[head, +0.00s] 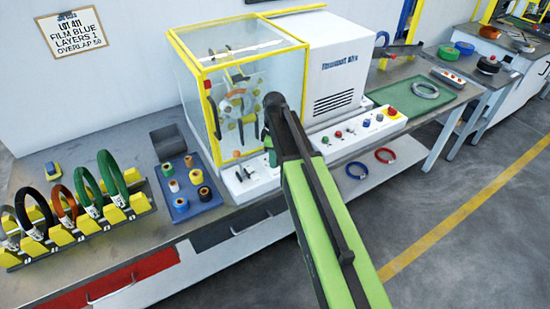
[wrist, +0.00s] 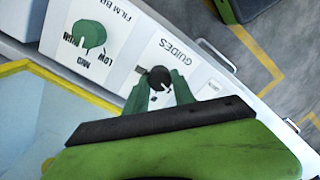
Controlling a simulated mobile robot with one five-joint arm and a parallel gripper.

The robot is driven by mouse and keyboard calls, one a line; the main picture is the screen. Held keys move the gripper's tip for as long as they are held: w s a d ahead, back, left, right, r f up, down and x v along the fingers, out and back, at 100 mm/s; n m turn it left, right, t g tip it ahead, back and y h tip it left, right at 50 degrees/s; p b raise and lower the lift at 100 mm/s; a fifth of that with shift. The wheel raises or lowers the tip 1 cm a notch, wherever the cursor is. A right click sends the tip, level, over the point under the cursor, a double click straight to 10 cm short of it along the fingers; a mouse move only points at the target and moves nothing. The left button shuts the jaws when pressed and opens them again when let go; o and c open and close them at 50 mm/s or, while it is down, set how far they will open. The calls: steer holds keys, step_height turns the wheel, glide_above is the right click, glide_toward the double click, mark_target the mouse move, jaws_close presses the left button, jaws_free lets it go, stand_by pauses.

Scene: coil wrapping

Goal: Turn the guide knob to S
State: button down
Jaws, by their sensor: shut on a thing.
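The guide knob (wrist: 158,77) is a small round black knob on a white panel, with the word GUIDES printed upside down in the wrist view. My gripper (wrist: 160,82) has its two green fingers on either side of the knob, shut on it. A small pale mark shows on the knob's edge toward the gripper. Its position letters are too small or hidden to read. In the head view my gripper (head: 271,155) reaches down to the front panel (head: 235,190) of the wrapping machine; my arm hides the knob there.
A larger green knob (wrist: 90,34) with LOW and MED labels sits beside GUIDES. The machine's yellow-framed clear guard (head: 205,95) stands behind the panel. A blue tray (head: 184,206) of spools and a coil rack (head: 75,225) are to the left; a button box (head: 360,130) is right.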

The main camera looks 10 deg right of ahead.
steer(key=shift+w, duration=0.1)
steer(key=c, duration=1.1)
jaws_free()
steer(key=shift+o, duration=0.2)
step_height(320, 180, up, 18)
steer(key=p, duration=1.7)
steer(key=shift+f, duration=0.2)
steer(key=shift+w+d+f, duration=0.1)
